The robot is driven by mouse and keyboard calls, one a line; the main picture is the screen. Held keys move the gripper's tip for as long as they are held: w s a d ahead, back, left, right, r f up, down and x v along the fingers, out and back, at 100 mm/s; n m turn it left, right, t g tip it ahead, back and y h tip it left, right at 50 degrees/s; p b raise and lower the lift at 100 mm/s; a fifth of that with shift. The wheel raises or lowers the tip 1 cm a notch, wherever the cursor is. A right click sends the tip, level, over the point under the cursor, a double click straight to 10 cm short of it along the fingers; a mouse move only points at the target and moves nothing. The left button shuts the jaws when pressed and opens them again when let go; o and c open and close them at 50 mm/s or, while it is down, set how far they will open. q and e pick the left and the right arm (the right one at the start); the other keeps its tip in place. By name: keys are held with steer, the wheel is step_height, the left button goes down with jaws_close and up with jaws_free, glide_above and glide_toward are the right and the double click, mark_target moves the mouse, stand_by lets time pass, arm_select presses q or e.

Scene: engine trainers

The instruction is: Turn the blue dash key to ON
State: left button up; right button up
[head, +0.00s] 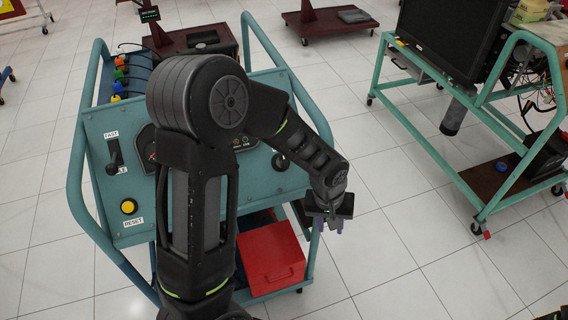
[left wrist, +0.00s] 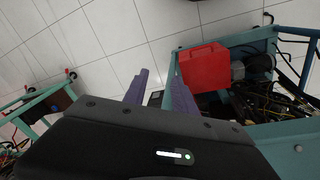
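The teal dash panel (head: 128,208) of an engine trainer stands in front of me, partly hidden by my left arm. I cannot make out a blue key on it; part of the panel's middle is covered. A dark round knob (head: 280,162) shows at its right side. My left gripper (head: 328,226) is out beyond the panel's right edge, pointing down over the floor and apart from the panel. My right gripper is not in view.
The panel has a lever (head: 115,156) and a yellow button (head: 128,206). Teal tube rails (head: 78,180) flank it. A red box (head: 271,258) sits low on the trainer, also seen in the left wrist view (left wrist: 203,69). Another green-framed trainer (head: 432,138) stands right, with clear floor between.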

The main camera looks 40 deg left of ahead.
arm_select(q)
steer(key=w+a+r+n+t+y+b, duration=0.1)
steer(key=w+a+r+n+y, duration=0.25)
steer(key=a+r, duration=0.7)
steer(key=n+y, duration=0.1)
steer(key=n, duration=0.2)
glide_toward(283, 162)
steer(key=shift+w+a+f, duration=0.6)
steer(key=shift+f, duration=0.2)
steer(key=shift+f, duration=0.1)
steer(key=x, duration=0.7)
steer(key=shift+w+f, duration=0.15)
steer(key=shift+f, duration=0.2)
steer(key=shift+c, duration=0.5)
jaws_close()
